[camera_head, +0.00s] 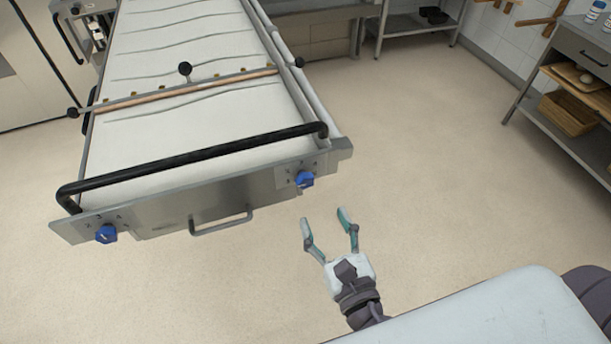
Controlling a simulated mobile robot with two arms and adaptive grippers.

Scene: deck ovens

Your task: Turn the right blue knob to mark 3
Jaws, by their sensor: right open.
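The right blue knob (305,180) sits on the front panel of the deck loader, near its right end, with small marks around its upper side. I cannot read which mark it points to. The left blue knob (106,234) is at the panel's left end, with marks 2, 3 and 4 partly readable. My right gripper (324,216) is open and empty, just below and to the right of the right knob in the picture, its fingers pointing toward the panel. It appears apart from the knob. My left gripper is out of view.
The loader (215,197) has a long black handlebar (200,156) above the panel and a grey handle (221,223) below. A shelf unit (570,110) with a wooden crate (567,114) stands at the right. The floor (430,170) between is clear.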

